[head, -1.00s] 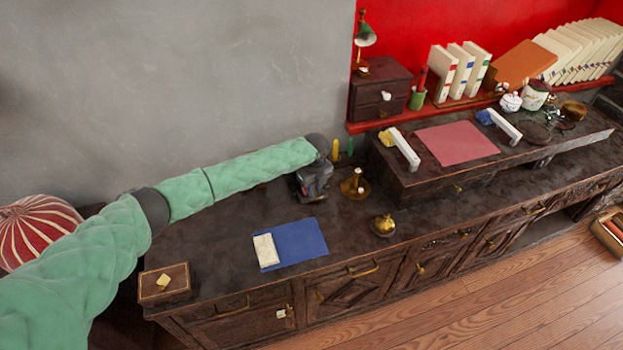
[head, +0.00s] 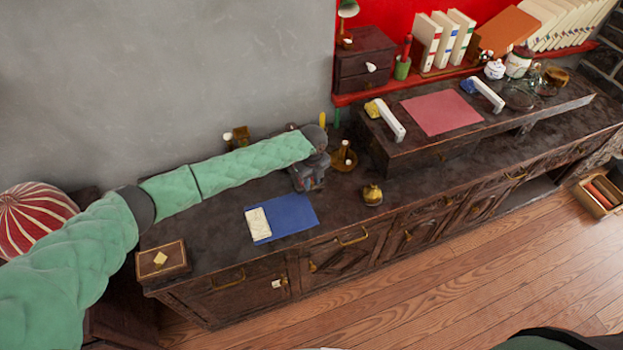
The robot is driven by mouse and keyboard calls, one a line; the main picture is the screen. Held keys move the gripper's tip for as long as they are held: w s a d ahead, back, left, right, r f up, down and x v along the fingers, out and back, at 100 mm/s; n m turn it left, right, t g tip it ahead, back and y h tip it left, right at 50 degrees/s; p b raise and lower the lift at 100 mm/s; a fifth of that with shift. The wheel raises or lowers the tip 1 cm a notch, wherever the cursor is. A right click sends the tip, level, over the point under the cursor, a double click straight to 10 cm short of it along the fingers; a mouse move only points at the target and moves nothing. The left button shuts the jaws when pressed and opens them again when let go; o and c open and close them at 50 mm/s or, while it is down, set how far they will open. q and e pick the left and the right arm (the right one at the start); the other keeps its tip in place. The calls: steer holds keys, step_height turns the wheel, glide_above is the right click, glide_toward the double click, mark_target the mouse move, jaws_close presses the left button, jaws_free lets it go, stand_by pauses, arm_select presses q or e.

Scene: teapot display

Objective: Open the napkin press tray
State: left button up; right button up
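I cannot tell for sure which piece is the napkin press. A dark wooden sideboard (head: 205,225) has a row of front drawers and doors with brass handles, such as the handle (head: 352,238); they look shut. A small dark two-drawer chest (head: 351,70) with a white knob stands on the red shelf, its drawers shut. My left gripper (head: 308,182) points down at the sideboard top, left of a brass candle holder (head: 343,163). Its fingers are dark and small, so their opening is unclear. It holds nothing that I can see. My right gripper is out of view.
A blue cloth (head: 292,215) with a cream card (head: 258,223), a brass bell (head: 372,195) and a wooden box (head: 162,262) lie on the sideboard. A raised bench (head: 428,150) stands at right.

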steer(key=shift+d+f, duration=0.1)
